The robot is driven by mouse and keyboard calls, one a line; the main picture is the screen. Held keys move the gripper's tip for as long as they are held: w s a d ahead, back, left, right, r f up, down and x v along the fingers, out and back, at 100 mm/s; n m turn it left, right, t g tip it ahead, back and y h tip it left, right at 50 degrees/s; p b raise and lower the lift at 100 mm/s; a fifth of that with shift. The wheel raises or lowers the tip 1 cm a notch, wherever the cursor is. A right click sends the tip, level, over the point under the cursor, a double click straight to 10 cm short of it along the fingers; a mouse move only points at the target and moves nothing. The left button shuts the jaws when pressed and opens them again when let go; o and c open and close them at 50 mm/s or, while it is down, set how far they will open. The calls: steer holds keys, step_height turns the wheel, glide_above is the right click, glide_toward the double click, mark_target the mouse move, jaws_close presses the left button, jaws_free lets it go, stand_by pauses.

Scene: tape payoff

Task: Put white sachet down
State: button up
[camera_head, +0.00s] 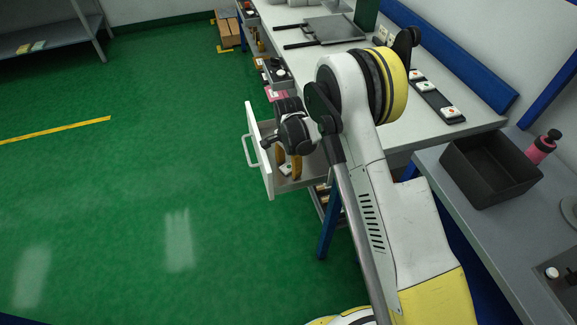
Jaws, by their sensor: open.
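A small pale item, likely the white sachet (285,170), lies in the open drawer (310,182) under the workbench. It is small and partly hidden by my fingers. My gripper (289,164) points down into the drawer, with its orange-yellow fingers apart on either side of the pale item. I cannot tell whether the fingers touch it. The drawer has a white front (259,150) with a handle, and my arm hides part of its inside.
The workbench (480,122) carries a black strip (436,101) with white pieces. A dark open bin (488,168) and a pink bottle (543,146) stand on the grey table at right. The green floor (130,200) at left is clear. A grey shelf (60,35) stands at far left.

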step_height(320, 180, up, 12)
steer(key=p, duration=0.5)
step_height(320, 180, up, 10)
steer(key=r+n+t, duration=0.1)
steer(key=n, duration=0.1)
glide_above(289, 167)
steer(key=s+d, duration=0.1)
steer(key=d, duration=0.3)
steer(key=s+d+r+n+t, duration=0.2)
steer(key=s+d+r, duration=0.4)
steer(key=r, duration=0.5)
steer(key=s+d+r+n+t, duration=0.2)
steer(key=s+d+n, duration=0.1)
steer(key=s, duration=0.7)
steer(key=s+d+r+n+t, duration=0.2)
steer(key=s+d, duration=0.3)
steer(key=s, duration=0.5)
steer(key=shift+r+n, duration=0.5)
steer(key=shift+n, duration=0.1)
